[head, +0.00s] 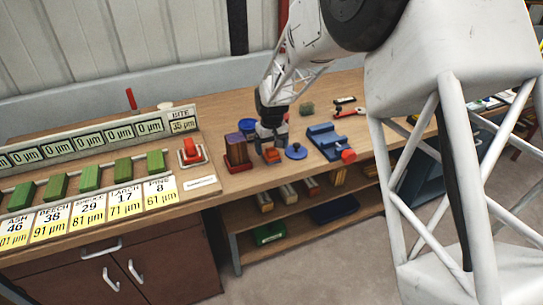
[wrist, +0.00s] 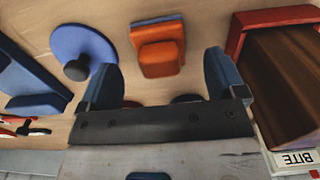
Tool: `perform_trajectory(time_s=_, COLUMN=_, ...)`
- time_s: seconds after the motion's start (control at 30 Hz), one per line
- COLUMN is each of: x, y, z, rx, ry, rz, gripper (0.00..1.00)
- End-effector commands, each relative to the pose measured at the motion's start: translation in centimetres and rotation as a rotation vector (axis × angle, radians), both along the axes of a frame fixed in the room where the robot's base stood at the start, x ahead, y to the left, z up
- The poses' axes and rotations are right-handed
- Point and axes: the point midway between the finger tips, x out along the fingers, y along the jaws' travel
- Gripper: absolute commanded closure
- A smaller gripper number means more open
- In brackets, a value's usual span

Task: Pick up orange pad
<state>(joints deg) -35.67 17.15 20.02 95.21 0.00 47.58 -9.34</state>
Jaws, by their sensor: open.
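The orange pad (wrist: 160,50) lies on the wooden bench, a small flat piece with a raised block on it. In the head view the orange pad (head: 272,155) shows just below my gripper (head: 271,137), partly hidden by it. In the wrist view my gripper (wrist: 165,64) is open, its two blue fingers spread to the left and right of the pad's lower part. I see nothing held between them. I cannot tell whether the fingertips touch the bench.
A blue disc with a dark knob (wrist: 83,52) lies close left of the pad. A dark wooden block in a red holder (wrist: 290,80) stands close on the right. A blue vise-like fixture (head: 330,140) stands farther right in the head view.

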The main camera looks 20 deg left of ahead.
Motion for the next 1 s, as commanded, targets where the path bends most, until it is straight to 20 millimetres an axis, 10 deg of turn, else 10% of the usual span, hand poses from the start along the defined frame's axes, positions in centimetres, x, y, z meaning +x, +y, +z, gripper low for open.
perform_trajectory(time_s=0.33, x=0.1, y=0.0, z=-3.5, rx=0.0, ry=0.0, rz=0.0, gripper=0.11)
perform_trajectory(time_s=1.0, x=0.0, y=0.0, z=-3.8, rx=0.0, ry=0.0, rz=0.0, gripper=0.2)
